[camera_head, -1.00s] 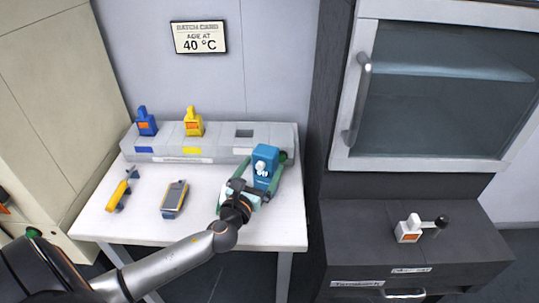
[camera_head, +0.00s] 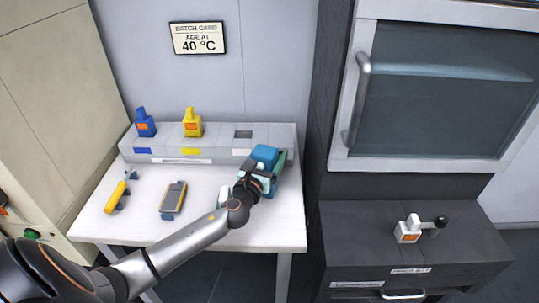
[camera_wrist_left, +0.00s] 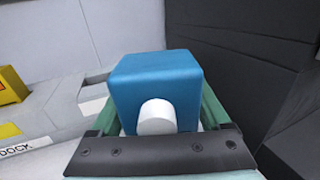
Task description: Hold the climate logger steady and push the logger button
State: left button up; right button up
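A blue box-shaped device (camera_head: 265,153) with a white round knob stands on the right of the white table, by the grey dock; I take it as the climate logger, though no readable label confirms this. My left gripper (camera_head: 265,180) is in front of it and hides its lower part. In the left wrist view the device (camera_wrist_left: 155,85) lies between my two green fingers, its white knob (camera_wrist_left: 157,117) facing the camera. The fingers run along both sides of it, but I cannot tell whether they press on it. My right gripper is out of view.
The grey dock (camera_head: 220,147) bears a blue bottle-shaped piece (camera_head: 146,126) and a yellow one (camera_head: 193,126). A yellow tool (camera_head: 119,192) and a grey handheld device (camera_head: 174,196) lie on the table. A white piece (camera_head: 407,232) stands on the dark cabinet (camera_head: 350,240) at right.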

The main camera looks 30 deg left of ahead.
pick_arm(q)
jog(key=c, duration=1)
jog(key=shift+c, duration=0.3)
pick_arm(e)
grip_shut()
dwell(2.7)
